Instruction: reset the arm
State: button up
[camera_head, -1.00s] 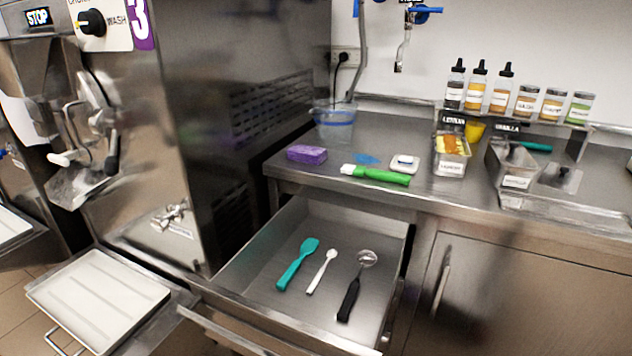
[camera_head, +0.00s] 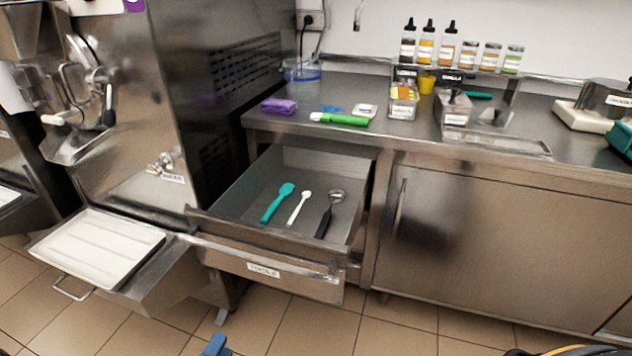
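My gripper is not in view in the head view, and no part of my arm can be made out for sure. A small blue piece (camera_head: 215,345) shows at the bottom edge; I cannot tell what it belongs to. The open steel drawer (camera_head: 268,258) under the counter holds a teal spatula (camera_head: 277,203), a white spoon (camera_head: 298,207) and a black-handled scoop (camera_head: 328,216). The three tools lie apart on the drawer floor. Nothing is seen touching them.
The batch freezer (camera_head: 170,100) stands left, with a white tray (camera_head: 95,247) on its front shelf. The open drawer juts over the tiled floor (camera_head: 300,325), which is clear in front.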

jog(key=w+d+r+m+g+h, duration=0.4)
jog(key=w+d+m+g+h, duration=0.3)
jog(key=d+m, duration=0.55)
jog(key=w+d+r+n+g+y+p, duration=0.1)
jog(key=d+r+n+g+y, duration=0.2)
jog(key=d+n, duration=0.5)
jog(key=w+d+r+n+g+y+p, duration=0.1)
jog(key=d+r+n+g+y, duration=0.2)
jog(key=n, duration=1.1)
jog(key=w+d+r+n+g+y+p, duration=0.1)
jog(key=d+n+y, duration=0.5)
jog(key=d+n, duration=0.6)
notch_tip(320, 180, up, 2)
jog(key=w+d+g, duration=0.1)
jog(key=g, duration=0.2)
jog(key=shift+r+y, duration=0.25)
jog(key=shift+y, duration=0.15)
